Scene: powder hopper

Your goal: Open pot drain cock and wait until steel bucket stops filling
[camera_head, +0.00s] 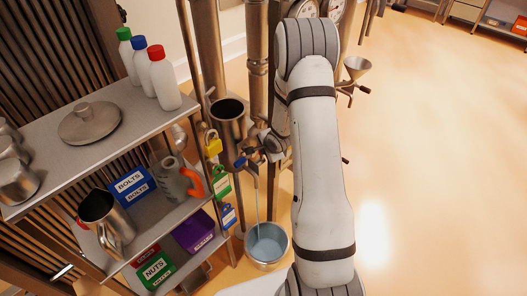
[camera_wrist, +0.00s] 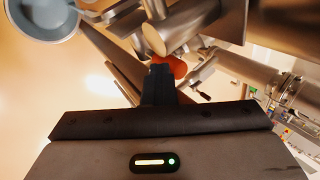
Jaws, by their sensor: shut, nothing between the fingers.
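The steel bucket (camera_head: 283,262) stands on the floor below the pipework, with pale blue-grey content inside. It also shows at the top left of the wrist view (camera_wrist: 75,32). A thin pale stream (camera_head: 257,200) runs down into it from the drain cock (camera_head: 254,163), beside a blue handle (camera_head: 240,163). The steel pot (camera_head: 226,132) is above and left. My gripper (camera_head: 268,143) is close to the cock, partly hidden by my arm. In the wrist view my fingers (camera_wrist: 160,78) are shut and empty, beside a round orange-red part (camera_wrist: 178,67) among metal pipes.
A shelf rack (camera_head: 45,160) at left holds bottles (camera_head: 165,82), a steel jug (camera_head: 100,215) and labelled bins (camera_head: 132,187). A yellow padlock (camera_head: 212,145) and coloured tags (camera_head: 221,184) hang nearby. A funnel (camera_head: 356,66) is at right. Floor to the right is clear.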

